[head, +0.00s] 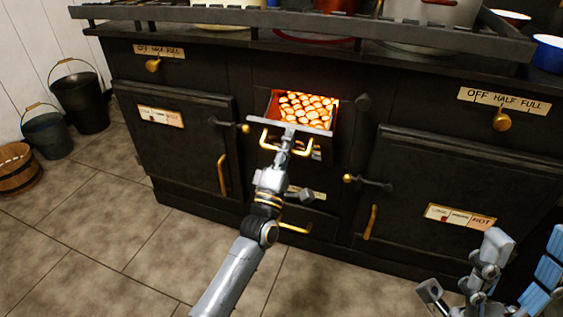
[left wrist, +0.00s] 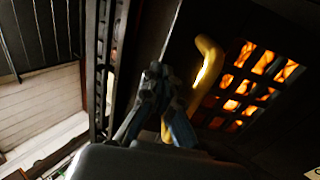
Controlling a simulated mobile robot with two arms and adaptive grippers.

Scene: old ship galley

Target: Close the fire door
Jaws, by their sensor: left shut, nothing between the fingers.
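The fire door (head: 302,128) in the middle of the black stove stands open, folded down and outward with its edge toward me. Glowing coals (head: 306,107) show behind it. Its brass handle (head: 267,141) points toward me, and it also shows in the left wrist view (left wrist: 208,62). My left gripper (head: 286,143) is shut and empty at the handle and door edge. I cannot tell whether it touches them. In the left wrist view its fingers (left wrist: 160,98) are close beside the handle. My right gripper (head: 462,272) is open and empty at the lower right.
Oven doors with brass handles flank the firebox, left (head: 180,135) and right (head: 450,190). A rail (head: 300,20) runs along the stove top in front of pots. Buckets (head: 80,98) stand at the left. The tiled floor (head: 110,220) in front is clear.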

